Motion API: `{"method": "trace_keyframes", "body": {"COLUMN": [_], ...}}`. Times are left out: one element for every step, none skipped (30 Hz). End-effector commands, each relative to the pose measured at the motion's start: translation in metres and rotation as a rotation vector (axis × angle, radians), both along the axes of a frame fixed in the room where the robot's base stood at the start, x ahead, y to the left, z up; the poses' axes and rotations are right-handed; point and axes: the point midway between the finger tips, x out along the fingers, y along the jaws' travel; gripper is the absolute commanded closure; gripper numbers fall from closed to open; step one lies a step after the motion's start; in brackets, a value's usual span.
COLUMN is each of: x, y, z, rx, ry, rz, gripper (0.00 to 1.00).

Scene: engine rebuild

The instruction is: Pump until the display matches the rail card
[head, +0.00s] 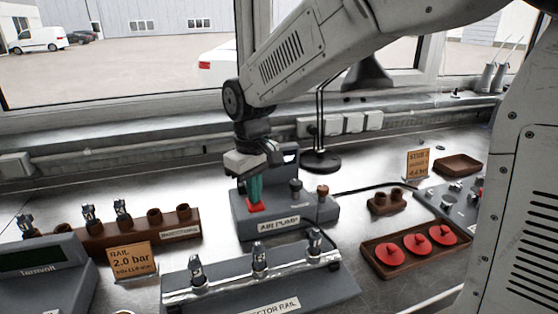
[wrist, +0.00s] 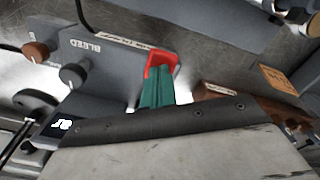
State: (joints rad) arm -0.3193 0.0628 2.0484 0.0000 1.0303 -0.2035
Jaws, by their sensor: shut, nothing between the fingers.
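The grey air pump (head: 283,226) stands mid-bench, with a red button (head: 256,207) at its front left. My gripper (head: 256,197) points down at the red button with its teal fingers together and empty. In the wrist view the fingertips (wrist: 157,78) overlap the red button (wrist: 160,60); I cannot tell whether they press it. The pump's small dark display (wrist: 62,127) shows white digits at the lower left of the wrist view, partly cut by my gripper and too unclear to read. The orange rail card (head: 132,260) reads "RAIL 2.0 bar", with a smaller line below.
A dark knob (wrist: 73,74) marked BLEED and a brown knob (wrist: 36,50) sit beside the button. The injector rail (head: 262,280) with several injectors stands in front. A wooden tray (head: 372,249) of red discs is right, and an injector rack (head: 135,232) left. Another orange card (head: 418,165) stands back right.

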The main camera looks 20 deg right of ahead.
Motion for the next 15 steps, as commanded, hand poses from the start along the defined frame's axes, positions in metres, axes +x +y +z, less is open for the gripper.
{"method": "trace_keyframes", "body": {"x": [0.0, 0.0, 0.0, 0.0, 0.0, 0.0, 0.0, 0.0, 0.0, 0.0, 0.0, 0.0, 0.001, 0.001, 0.001], "y": [0.0, 0.0, 0.0, 0.0, 0.0, 0.0, 0.0, 0.0, 0.0, 0.0, 0.0, 0.0, 0.0, 0.0, 0.0], "z": [-0.003, -0.005, -0.007, -0.008, -0.01, -0.012, -0.013, -0.015, -0.017, -0.018, -0.017, -0.017, -0.016, -0.016, -0.014], "rx": [0.0, 0.0, -0.001, -0.001, 0.0, 0.0, 0.0, 0.0, 0.0, 0.0, 0.0, 0.0, 0.0, 0.0, 0.0], "ry": [0.001, 0.001, 0.002, 0.002, 0.001, 0.001, 0.0, 0.0, 0.0, 0.0, -0.001, -0.001, -0.001, -0.001, -0.002], "rz": [0.0, 0.0, 0.0, 0.0, 0.0, 0.0, 0.0, 0.0, 0.0, 0.0, 0.0, 0.0, 0.0, 0.0, 0.0], "gripper": [1.0, 1.0, 1.0, 1.0, 1.0, 1.0, 1.0, 1.0, 1.0, 1.0, 1.0, 1.0, 1.0, 1.0, 1.0]}}
